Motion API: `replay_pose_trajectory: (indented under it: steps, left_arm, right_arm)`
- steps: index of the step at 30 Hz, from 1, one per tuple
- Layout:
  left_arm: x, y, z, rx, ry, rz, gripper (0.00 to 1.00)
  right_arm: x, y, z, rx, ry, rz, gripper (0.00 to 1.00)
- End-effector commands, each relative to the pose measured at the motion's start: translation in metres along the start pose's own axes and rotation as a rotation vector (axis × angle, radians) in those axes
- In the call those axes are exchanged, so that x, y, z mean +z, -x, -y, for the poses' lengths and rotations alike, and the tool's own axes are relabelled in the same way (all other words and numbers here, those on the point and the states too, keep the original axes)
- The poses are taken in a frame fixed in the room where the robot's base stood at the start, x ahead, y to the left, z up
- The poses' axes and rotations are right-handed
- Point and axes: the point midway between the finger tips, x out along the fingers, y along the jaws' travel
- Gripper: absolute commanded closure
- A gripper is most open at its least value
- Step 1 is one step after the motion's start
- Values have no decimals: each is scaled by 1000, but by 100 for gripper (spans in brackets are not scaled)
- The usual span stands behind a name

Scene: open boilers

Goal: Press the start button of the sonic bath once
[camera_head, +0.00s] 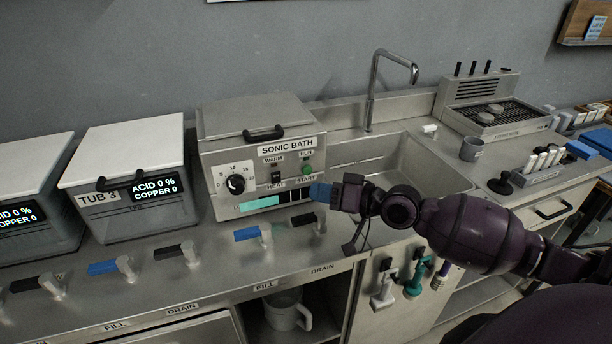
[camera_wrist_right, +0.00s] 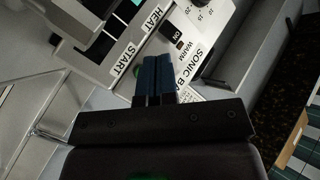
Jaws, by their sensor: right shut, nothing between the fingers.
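The sonic bath (camera_head: 215,160) is a grey metal box with a closed lid, standing on the counter. In the right wrist view the shut fingers (camera_wrist_right: 153,72) overlap the panel beside the START label (camera_wrist_right: 123,57). I cannot tell whether they touch it. My left gripper is not in view.
TUB 3 (camera_head: 120,215) stands left of the bath, with another tub beyond. Blue and black tap handles (camera_head: 103,268) line the counter front. A sink (camera_head: 395,160) with a tall faucet (camera_head: 374,90) lies right of the bath. A mug (camera_head: 472,149) stands farther right.

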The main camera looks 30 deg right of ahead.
Motion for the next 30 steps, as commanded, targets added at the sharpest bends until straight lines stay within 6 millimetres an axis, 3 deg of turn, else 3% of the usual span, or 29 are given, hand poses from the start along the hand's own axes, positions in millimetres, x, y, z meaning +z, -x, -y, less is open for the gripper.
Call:
replay_pose_trajectory:
  steps: [10, 30]
  left_arm:
    - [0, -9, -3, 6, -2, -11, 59]
    - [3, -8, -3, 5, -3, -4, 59]
  right_arm:
    - [-12, -19, -14, 1, 1, 2, 100]
    - [-15, -20, -14, 0, 1, 0, 100]
